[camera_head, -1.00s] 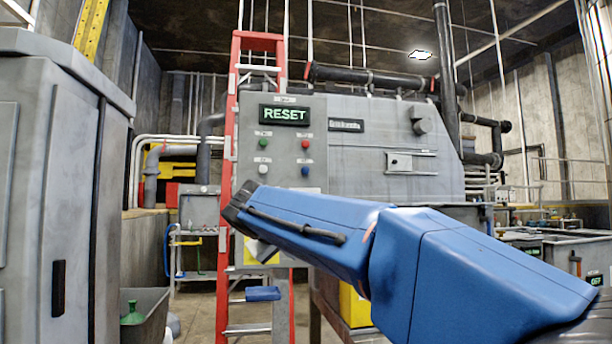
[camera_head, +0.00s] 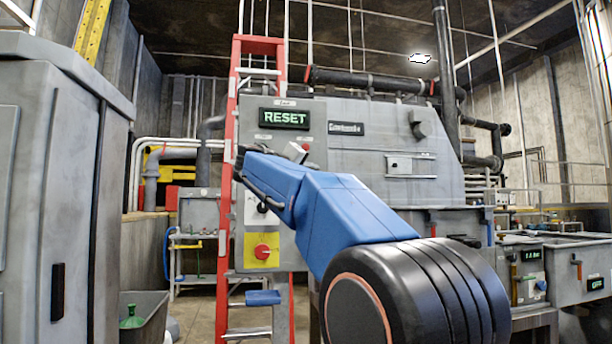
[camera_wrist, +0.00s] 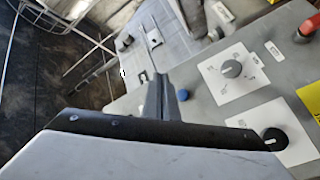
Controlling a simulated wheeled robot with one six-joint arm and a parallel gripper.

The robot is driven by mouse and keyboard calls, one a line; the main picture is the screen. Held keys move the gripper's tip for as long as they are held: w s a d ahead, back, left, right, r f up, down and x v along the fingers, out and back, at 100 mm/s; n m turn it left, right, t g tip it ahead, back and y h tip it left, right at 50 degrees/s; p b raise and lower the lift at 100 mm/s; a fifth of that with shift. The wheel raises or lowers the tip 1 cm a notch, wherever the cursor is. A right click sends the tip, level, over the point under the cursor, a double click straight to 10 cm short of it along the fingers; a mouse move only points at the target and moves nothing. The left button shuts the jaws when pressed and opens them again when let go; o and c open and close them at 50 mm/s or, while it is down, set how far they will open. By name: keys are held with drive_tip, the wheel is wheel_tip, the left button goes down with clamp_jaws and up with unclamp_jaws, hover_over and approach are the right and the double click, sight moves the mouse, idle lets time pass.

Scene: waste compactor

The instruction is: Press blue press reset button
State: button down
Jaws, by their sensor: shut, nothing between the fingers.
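In the head view the gripper is largely hidden behind the arm.
Two black knobs on white plates, one upper (camera_wrist: 232,68) and one lower (camera_wrist: 275,138), stand right of the fingers. A red mushroom button (camera_head: 262,252) sits on a yellow plate. A red ladder (camera_head: 226,180) stands left of the panel. A grey cabinet (camera_head: 50,190) fills the left.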

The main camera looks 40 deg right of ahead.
drive_tip(key=w+d, duration=0.4)
drive_tip(key=w, duration=0.3)
drive_tip(key=shift+w+d, duration=0.25)
drive_tip(key=shift+d, duration=0.05)
idle(2.2)
drive_tip(key=shift+w+d, duration=0.2)
drive_tip(key=shift+w, duration=0.2)
drive_tip(key=shift+w+d, duration=0.25)
drive_tip(key=shift+w, duration=0.15)
idle(0.9)
drive_tip(key=shift+s+a, duration=0.1)
drive_tip(key=shift+s, duration=0.05)
drive_tip(key=shift+s+a, duration=0.35)
drive_tip(key=shift+s, duration=0.3)
drive_tip(key=shift+s+a, duration=0.1)
drive_tip(key=shift+s+a, duration=0.65)
drive_tip(key=shift+s, duration=0.35)
drive_tip(key=shift+s+a, duration=0.6)
drive_tip(key=shift+s, duration=0.4)
